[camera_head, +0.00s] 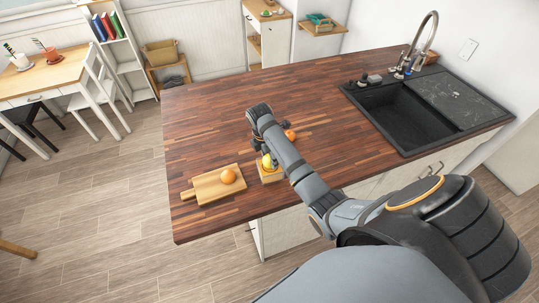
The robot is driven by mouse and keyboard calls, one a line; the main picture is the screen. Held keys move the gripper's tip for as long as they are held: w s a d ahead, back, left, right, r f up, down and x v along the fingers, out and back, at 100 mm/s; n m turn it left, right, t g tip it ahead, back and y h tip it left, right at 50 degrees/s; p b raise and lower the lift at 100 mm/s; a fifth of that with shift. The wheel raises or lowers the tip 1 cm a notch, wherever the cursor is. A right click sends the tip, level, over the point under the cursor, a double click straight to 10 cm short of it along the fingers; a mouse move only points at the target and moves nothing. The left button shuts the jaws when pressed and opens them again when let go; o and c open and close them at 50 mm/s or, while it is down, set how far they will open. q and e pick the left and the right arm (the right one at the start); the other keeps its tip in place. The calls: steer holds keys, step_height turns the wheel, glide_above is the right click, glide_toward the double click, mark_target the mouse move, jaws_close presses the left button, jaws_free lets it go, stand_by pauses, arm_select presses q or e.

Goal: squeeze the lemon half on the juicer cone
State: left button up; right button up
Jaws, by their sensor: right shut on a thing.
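My right arm reaches in from the lower right, and my right gripper (262,150) points down over the island counter. It is shut on the yellow lemon half (267,161), which is partly hidden by the fingers and arm. Directly below is a small light-wood block (268,177), apparently the juicer's base. The cone cannot be made out, so I cannot tell whether the lemon touches it. My left gripper is not in view.
A cutting board (205,190) with an orange (228,176) on it lies left of the block. Another orange fruit (290,135) sits just behind my right forearm. A black sink (400,115) with a tap is at the right. The counter's back left is clear.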

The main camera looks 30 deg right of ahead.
steer(key=n, duration=0.3)
steer(key=n+t, duration=0.1)
steer(key=n, duration=0.2)
steer(key=shift+s+f, duration=0.15)
steer(key=shift+s, duration=0.05)
steer(key=shift+w+r, duration=0.2)
steer(key=shift+r, duration=3.35)
steer(key=shift+s, duration=0.1)
